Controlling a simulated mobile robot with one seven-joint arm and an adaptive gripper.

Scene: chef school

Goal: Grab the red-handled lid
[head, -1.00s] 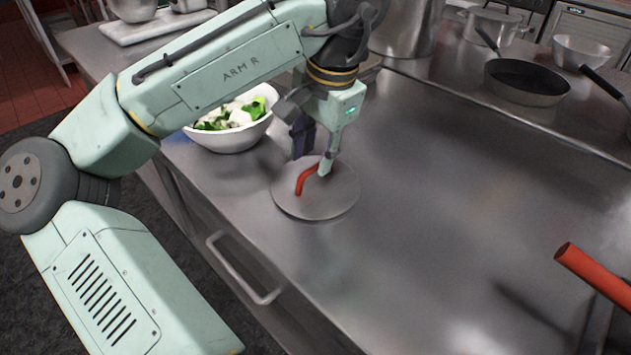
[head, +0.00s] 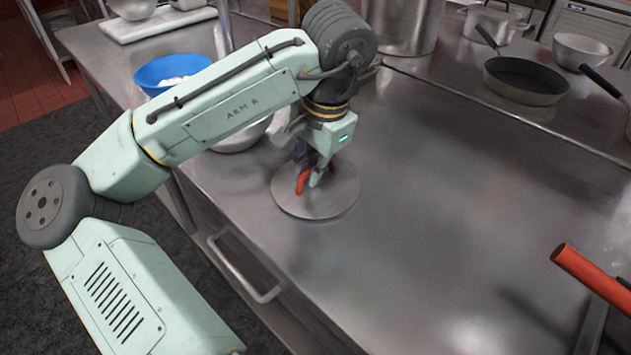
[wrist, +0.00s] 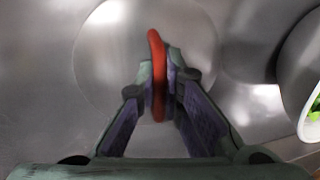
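The lid (head: 338,202) is a round, flat metal disc with a red bar handle (head: 301,184). It lies flat on the steel counter. In the wrist view the lid (wrist: 105,60) is at the upper middle, and the red handle (wrist: 157,50) runs up between my fingertips. My gripper (head: 309,178) points down over the lid's middle. In the wrist view both fingertips (wrist: 160,72) are closed in against the two sides of the handle. The fingers hide part of the handle.
A blue bowl (head: 150,74) is farther back. A frying pan (head: 525,82) is at the back right. A red bar (head: 590,275) is at front right. The counter's middle is clear.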

